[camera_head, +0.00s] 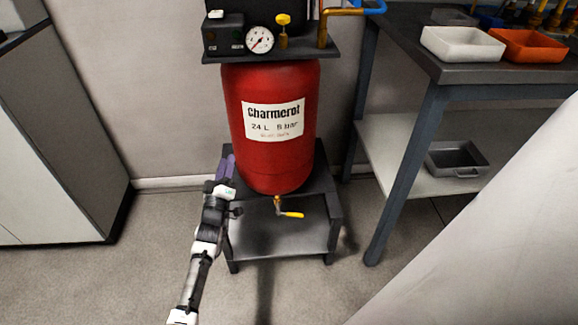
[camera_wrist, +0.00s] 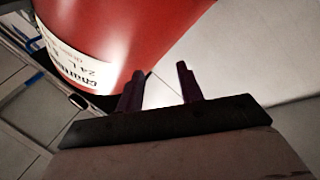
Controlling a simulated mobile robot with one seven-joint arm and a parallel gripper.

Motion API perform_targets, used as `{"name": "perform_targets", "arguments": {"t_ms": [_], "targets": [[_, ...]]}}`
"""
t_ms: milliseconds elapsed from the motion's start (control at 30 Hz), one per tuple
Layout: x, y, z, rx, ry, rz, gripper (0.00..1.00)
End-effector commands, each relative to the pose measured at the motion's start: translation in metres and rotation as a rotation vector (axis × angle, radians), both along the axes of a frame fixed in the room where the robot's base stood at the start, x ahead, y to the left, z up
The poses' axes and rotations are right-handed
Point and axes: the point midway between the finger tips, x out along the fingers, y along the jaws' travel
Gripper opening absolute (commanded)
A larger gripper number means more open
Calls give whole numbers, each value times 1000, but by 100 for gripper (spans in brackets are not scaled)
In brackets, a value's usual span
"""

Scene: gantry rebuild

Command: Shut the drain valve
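The drain valve (camera_head: 279,205) hangs under the bottom of the red tank (camera_head: 270,165). It has a small brass body, and its yellow lever (camera_head: 292,214) sticks out sideways to the right, roughly level. My gripper (camera_head: 227,163), with purple fingers, is at the lower left side of the tank, left of the valve and higher in the picture. In the wrist view my gripper (camera_wrist: 158,78) has its two fingers apart with nothing between them. The red tank (camera_wrist: 125,35) and its white label fill the upper left there. The valve is not visible in the wrist view.
The tank stands in a dark stand with a lower shelf (camera_head: 280,240) below the valve. Above are a pressure gauge (camera_head: 260,40) and another yellow-handled valve (camera_head: 283,22). A workbench (camera_head: 440,70) with trays stands right, a grey cabinet (camera_head: 60,130) left. Floor in front is clear.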

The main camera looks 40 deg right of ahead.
Motion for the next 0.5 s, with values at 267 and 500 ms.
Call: {"name": "perform_targets", "arguments": {"t_ms": [267, 500], "targets": [[-114, -62, -183, 70, 378, -273, 37], [-169, -63, -249, 107, 520, -358, 37]]}}
